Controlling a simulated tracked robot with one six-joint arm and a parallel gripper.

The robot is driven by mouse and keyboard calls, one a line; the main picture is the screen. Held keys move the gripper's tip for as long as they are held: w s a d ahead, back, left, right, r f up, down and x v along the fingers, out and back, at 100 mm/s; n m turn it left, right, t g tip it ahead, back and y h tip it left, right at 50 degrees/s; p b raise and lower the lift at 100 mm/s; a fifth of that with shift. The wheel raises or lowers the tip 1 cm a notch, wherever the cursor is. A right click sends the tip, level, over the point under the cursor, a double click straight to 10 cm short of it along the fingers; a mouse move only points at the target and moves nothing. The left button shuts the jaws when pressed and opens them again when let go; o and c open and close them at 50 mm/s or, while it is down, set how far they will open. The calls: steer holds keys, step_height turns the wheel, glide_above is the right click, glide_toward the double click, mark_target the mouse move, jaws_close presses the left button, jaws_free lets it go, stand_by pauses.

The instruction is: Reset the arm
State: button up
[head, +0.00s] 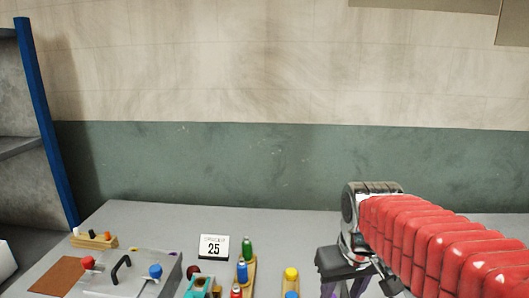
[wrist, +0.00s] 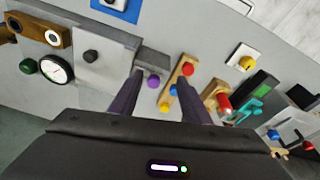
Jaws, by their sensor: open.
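My gripper (wrist: 158,108) is open and empty in the wrist view, its two dark fingers spread apart above the grey table. A purple knob (wrist: 153,82) and a wooden block with red, yellow and blue pegs (wrist: 180,80) show around and between the fingers, lower down. In the head view my arm, in a red segmented sleeve, reaches in from the right. The gripper's fingers (head: 343,288) are partly cut off there by the bottom edge.
The table (head: 300,222) carries a grey box with a black handle (head: 120,268), a "25" sign (head: 214,247) and wooden blocks with coloured pegs (head: 245,270). A shelf with a blue post (head: 44,120) stands left. The table's back strip is clear.

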steer(key=s+m+t, duration=0.1)
steer(key=s+t, duration=0.2)
steer(key=s, duration=0.8)
steer(key=shift+f+m, duration=0.3)
steer(key=shift+f, duration=0.15)
steer(key=shift+s, duration=0.1)
stand_by(0.8)
